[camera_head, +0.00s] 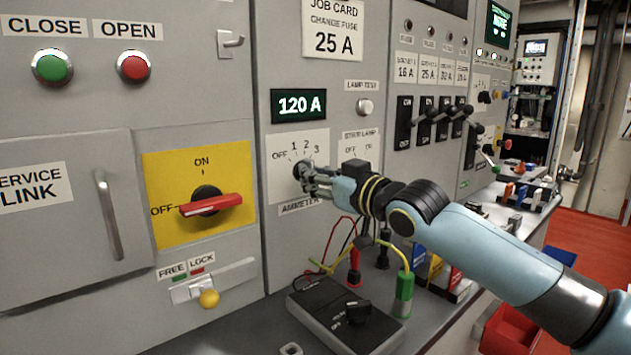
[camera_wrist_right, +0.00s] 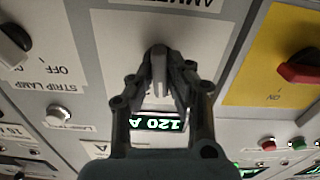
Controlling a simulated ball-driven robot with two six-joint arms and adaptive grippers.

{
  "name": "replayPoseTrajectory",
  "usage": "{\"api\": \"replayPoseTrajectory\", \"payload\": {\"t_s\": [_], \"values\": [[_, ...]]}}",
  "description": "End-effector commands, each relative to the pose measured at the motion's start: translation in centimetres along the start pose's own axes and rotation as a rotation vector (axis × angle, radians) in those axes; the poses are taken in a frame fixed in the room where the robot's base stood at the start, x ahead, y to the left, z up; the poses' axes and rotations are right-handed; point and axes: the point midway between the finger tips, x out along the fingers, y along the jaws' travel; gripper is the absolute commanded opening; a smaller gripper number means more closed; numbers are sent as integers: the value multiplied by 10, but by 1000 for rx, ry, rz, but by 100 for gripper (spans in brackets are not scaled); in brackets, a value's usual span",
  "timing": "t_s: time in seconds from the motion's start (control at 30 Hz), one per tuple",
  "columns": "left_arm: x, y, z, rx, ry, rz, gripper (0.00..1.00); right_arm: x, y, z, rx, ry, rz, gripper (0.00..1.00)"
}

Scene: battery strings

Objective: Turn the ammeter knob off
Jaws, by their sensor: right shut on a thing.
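The ammeter knob (camera_head: 299,168) is a small dark knob on a pale plate marked OFF, 1, 2, 3, above the AMMETER label, in the head view. My right gripper (camera_head: 306,178) reaches it from the right and covers much of it. In the right wrist view, which is upside down, the gripper (camera_wrist_right: 161,80) has its two fingers closed on both sides of the knob (camera_wrist_right: 159,58). Which mark the knob points to is hidden by the fingers. The green display (camera_head: 299,105) above reads 120 A. My left gripper is not in view.
A yellow panel with a red rotary handle (camera_head: 211,205) is left of the knob. The lamp test button (camera_head: 365,106) and strip lamp switch plate are close on the right. A black meter box (camera_head: 345,318) with leads stands on the bench below.

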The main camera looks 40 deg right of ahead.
Motion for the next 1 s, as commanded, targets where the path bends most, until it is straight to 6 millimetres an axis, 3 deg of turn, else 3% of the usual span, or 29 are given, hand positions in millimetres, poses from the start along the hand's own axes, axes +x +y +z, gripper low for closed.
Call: {"api": "replayPoseTrajectory", "payload": {"t_s": [0.5,1.0], "values": [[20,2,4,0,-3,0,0,0,0,3,-454,-4,-1,0],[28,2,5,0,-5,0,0,0,0,2,-661,-5,-1,0]]}}
